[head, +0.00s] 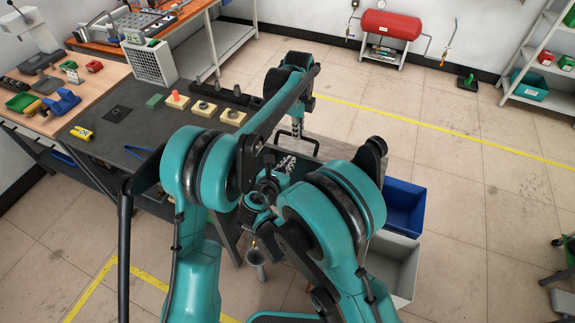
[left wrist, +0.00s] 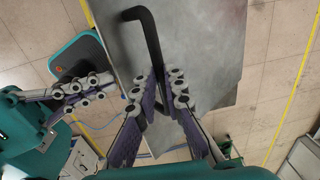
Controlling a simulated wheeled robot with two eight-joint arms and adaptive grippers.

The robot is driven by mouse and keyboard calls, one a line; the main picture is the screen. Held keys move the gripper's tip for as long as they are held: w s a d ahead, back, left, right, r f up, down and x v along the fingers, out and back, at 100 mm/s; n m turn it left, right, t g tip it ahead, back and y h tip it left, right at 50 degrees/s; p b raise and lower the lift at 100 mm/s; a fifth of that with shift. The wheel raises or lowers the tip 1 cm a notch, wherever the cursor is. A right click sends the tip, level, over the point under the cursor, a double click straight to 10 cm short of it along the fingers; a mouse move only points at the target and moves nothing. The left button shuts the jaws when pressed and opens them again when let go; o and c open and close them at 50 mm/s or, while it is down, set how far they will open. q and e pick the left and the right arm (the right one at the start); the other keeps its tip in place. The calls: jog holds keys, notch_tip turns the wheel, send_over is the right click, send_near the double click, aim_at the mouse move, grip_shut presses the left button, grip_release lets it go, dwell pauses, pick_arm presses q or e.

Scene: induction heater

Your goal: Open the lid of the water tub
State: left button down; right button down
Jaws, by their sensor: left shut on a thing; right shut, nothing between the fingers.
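The lid (left wrist: 205,50) is a flat grey metal plate with a bent black bar handle (left wrist: 148,22), seen in the left wrist view. My left gripper (left wrist: 165,84) is shut on the handle, with a finger on each side of the bar. In the head view the handle (head: 283,134) shows below my left wrist, and a strip of the lid (head: 332,149) shows behind my arms. My right gripper (head: 287,163) is shut and empty, close below the handle; it also shows at the left wrist view's left side (left wrist: 108,88). The tub's inside is hidden.
A dark workbench (head: 110,145) with several small blocks stands to the left. A blue bin (head: 405,207) and a grey bin (head: 393,262) stand right of my arms. A red tank (head: 391,24) is by the back wall. Open floor lies to the right.

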pick_arm(q)
jog(key=shift+w+d+f, duration=0.15)
jog(key=shift+w, duration=0.05)
pick_arm(e)
jog(key=shift+w+d+r+g, duration=0.15)
jog(key=shift+w+r, duration=0.2)
jog(key=shift+r, duration=0.2)
jog(key=shift+w+d+r+g, duration=0.15)
jog(key=shift+w+r, duration=0.15)
jog(key=shift+r, duration=0.2)
pick_arm(q)
jog(key=c, duration=1.8)
grip_release()
jog(key=shift+o, duration=1.1)
pick_arm(e)
jog(key=shift+w, duration=0.15)
